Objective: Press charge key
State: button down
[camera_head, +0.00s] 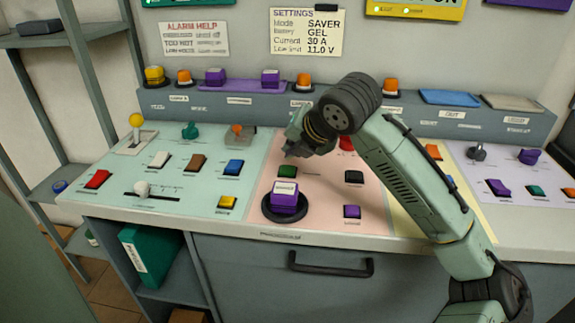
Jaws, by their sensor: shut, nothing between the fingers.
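A large purple key (285,203) with a pale label on its top stands in a black round base at the front of the pink panel section. Its label is too small to read for certain. My gripper (292,150) is shut and empty. It appears above the back of the pink section, behind the purple key in the picture and apart from it. A dark green key (287,171) shows just below the gripper. A black key (354,177) and a small purple key (352,211) are to the right. My arm hides part of the panel behind.
The pale green section on the left holds a yellow-knobbed lever (136,121), a slider (142,189) and several coloured keys. A raised ledge (225,105) with more keys runs along the back. A settings note (307,32) hangs on the wall. A drawer handle (330,266) juts out below.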

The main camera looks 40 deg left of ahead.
aim_at(291, 168)
jog(key=shift+r+p, duration=1.35)
jog(key=shift+r, duration=0.65)
jog(key=shift+f, duration=0.1)
